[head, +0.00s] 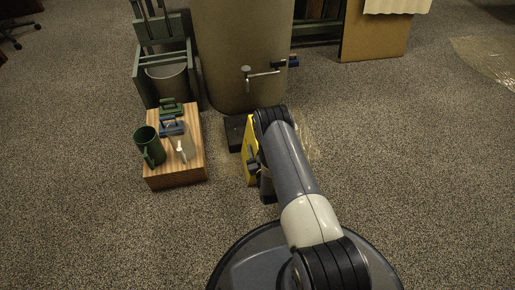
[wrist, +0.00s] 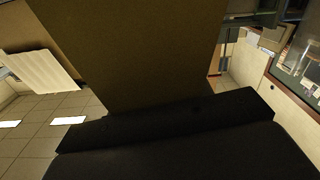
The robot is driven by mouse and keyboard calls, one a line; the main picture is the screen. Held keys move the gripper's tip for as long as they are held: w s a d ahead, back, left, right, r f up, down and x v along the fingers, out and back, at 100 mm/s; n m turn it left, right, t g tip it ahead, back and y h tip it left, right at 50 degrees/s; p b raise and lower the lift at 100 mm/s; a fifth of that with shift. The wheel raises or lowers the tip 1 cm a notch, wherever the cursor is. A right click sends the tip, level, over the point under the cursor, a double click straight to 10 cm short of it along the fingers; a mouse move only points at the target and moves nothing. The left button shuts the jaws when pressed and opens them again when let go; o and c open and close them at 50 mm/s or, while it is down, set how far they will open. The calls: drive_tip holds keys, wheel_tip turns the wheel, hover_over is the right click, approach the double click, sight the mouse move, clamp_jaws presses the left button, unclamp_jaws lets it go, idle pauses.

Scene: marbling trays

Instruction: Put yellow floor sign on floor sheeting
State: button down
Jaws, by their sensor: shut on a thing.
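The yellow floor sign (head: 249,138) shows as a narrow upright yellow strip in the head view, just left of my arm and in front of the big tan tank. My gripper (head: 254,164) is shut on it; my arm and gripper hide much of the sign. I cannot tell whether its foot touches the floor. Clear, glossy floor sheeting (head: 486,57) lies flat at the far right. A similar shiny patch (head: 308,147) shows just right of my arm, partly hidden by it. In the wrist view, a dark shape fills the bottom, and I cannot make out the sign.
The tan tank (head: 238,45) with a tap stands behind the sign; it seems to fill the middle of the wrist view. A wooden block (head: 178,177) with a green mug (head: 149,146) and small tools is at left. A green bucket frame (head: 163,62) stands behind. Carpet at right is clear.

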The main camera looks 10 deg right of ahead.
drive_tip(key=shift+f, duration=0.45)
drive_tip(key=c, duration=0.6)
unclamp_jaws()
